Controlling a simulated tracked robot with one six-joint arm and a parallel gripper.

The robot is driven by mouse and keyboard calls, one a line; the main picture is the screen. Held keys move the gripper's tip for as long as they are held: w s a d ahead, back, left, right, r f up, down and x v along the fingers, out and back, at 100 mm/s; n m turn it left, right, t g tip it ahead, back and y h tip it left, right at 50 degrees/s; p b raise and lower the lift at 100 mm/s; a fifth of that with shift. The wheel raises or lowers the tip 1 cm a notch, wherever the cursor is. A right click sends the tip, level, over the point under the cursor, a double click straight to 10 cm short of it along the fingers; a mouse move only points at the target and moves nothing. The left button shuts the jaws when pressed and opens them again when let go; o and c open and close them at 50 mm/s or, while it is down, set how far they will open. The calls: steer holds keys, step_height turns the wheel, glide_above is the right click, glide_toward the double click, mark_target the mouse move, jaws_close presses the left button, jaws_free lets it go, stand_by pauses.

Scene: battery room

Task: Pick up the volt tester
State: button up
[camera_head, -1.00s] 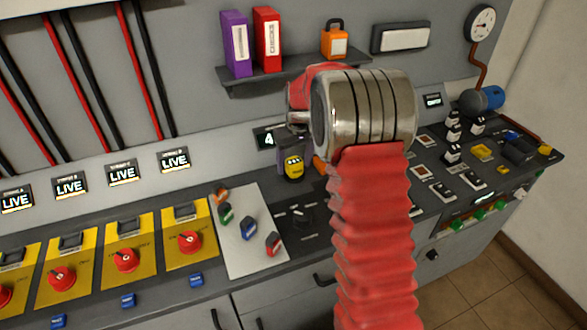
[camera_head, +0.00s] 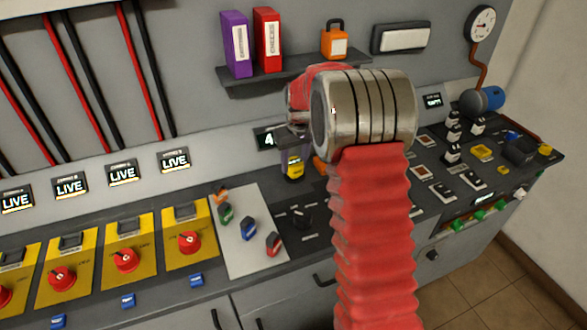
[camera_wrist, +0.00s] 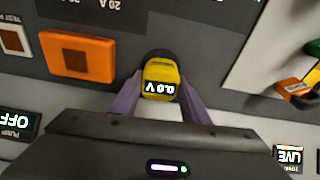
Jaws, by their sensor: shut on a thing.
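The volt tester (camera_head: 294,170) is a small yellow and dark device on the bench, left of my arm in the head view. In the wrist view the volt tester (camera_wrist: 161,82) shows a display reading 0.0 V, upside down. My gripper (camera_wrist: 158,97) has its two purple fingers on either side of the tester, shut on it. In the head view my gripper (camera_head: 293,152) is over the tester's top and my wrist hides part of it. I cannot tell whether the tester's base touches the bench.
An orange block (camera_wrist: 77,57) lies close beside the tester. A light panel (camera_head: 240,262) with small coloured padlock-like pieces is to the left. Yellow plates with red rotary switches (camera_head: 126,260) stand further left. A shelf (camera_head: 265,83) with binders is above.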

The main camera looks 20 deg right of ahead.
mark_target(294, 161)
step_height(294, 161, up, 10)
steer(key=shift+r, duration=0.1)
stand_by(0.6)
stand_by(0.4)
steer(key=o, duration=0.6)
steer(key=shift+c, duration=0.2)
steer(key=c, duration=0.3)
steer(key=shift+m, duration=0.3)
steer(key=s+a+f, duration=0.1)
steer(key=a, duration=0.3)
steer(key=s+a+f, duration=0.1)
steer(key=a+f, duration=0.1)
steer(key=a, duration=0.3)
steer(key=s+a+f, duration=0.1)
steer(key=a, duration=0.3)
steer(key=shift+s+a+f, duration=0.15)
steer(key=shift+s+a, duration=0.15)
steer(key=shift+s, duration=0.1)
steer(key=shift+s, duration=0.1)
